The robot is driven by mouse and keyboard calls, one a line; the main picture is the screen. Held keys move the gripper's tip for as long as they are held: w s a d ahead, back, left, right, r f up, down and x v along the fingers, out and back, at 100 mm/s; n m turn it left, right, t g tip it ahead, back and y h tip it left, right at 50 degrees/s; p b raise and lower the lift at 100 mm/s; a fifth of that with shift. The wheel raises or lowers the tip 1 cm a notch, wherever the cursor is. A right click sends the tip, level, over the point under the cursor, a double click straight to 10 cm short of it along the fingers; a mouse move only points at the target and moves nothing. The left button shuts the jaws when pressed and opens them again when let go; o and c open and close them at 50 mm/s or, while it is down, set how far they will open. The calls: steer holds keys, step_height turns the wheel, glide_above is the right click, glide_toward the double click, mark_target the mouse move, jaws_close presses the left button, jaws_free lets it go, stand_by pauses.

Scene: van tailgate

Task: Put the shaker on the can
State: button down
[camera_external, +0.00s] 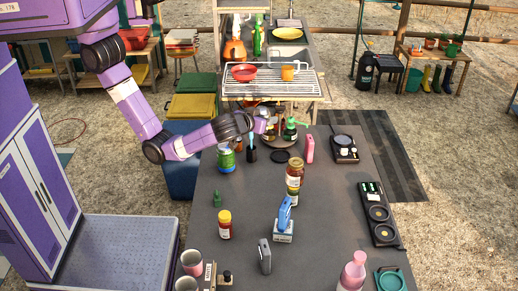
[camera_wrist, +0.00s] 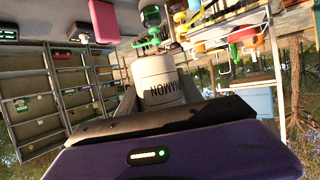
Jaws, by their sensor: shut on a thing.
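In the external view my gripper (camera_external: 262,124) is above the far left part of the dark table, by a round stand of bottles; the shaker is hard to make out there. A green and blue can (camera_external: 226,160) stands upright on the table, to the left of my gripper and nearer the camera. The shaker is apart from the can.
Bottles (camera_external: 290,130) stand on the round stand (camera_external: 288,143).

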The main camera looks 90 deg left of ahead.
steer(key=s+a+r+m+t+h+p, duration=0.2)
steer(key=s+r+p, duration=0.1)
steer(key=s+r, duration=0.95)
steer(key=shift+m, duration=0.3)
steer(key=f, duration=2.1)
steer(key=shift+s+d, duration=0.15)
steer(key=shift+d, duration=0.05)
steer(key=shift+f, duration=0.15)
steer(key=c, duration=0.8)
jaws_free()
steer(key=shift+r, duration=0.2)
